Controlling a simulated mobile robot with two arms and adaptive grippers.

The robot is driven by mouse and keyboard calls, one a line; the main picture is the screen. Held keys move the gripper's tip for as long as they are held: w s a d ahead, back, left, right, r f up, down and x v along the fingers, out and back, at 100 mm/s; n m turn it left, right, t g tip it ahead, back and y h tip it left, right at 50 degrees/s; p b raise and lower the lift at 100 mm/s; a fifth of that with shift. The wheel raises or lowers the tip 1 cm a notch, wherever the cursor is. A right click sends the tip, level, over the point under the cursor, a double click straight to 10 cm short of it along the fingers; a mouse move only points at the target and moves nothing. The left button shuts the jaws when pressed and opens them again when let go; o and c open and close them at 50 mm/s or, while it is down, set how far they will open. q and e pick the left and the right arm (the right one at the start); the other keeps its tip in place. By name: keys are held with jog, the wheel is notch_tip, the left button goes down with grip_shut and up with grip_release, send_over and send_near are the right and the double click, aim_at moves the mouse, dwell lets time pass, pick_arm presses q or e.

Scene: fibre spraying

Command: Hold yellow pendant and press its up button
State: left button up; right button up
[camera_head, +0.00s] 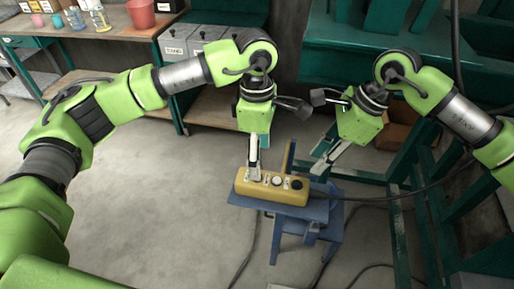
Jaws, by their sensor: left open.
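The yellow pendant (271,190) lies on a small blue stand (325,212), with round white and black buttons on its upper face. My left gripper (254,172) points straight down over the pendant's left end, its fingers at or just above the top face. It is open; I cannot tell whether it touches the pendant. My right gripper (318,170) hangs to the right, behind the pendant and apart from it, slanting down to the left. Its finger gap is unclear. The button labels are too small to read, and the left fingers cover part of the left end.
A yellowish upright bar (289,156) stands just behind the pendant. A dark cable (375,191) runs right from it. Green metal frames (400,225) stand at right. A workbench (100,32) with a red bucket (141,14) is at back left. Grey floor at left is clear.

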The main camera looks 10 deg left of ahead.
aim_at(257, 182)
pick_arm(q)
jog(key=shift+t+y, duration=0.3)
jog(key=f, duration=0.9)
jog(key=w+a+f, duration=0.1)
jog(key=f, duration=0.3)
jog(key=shift+f, duration=0.15)
jog(key=shift+d, duration=0.1)
jog(key=c, duration=1.5)
pick_arm(e)
grip_shut()
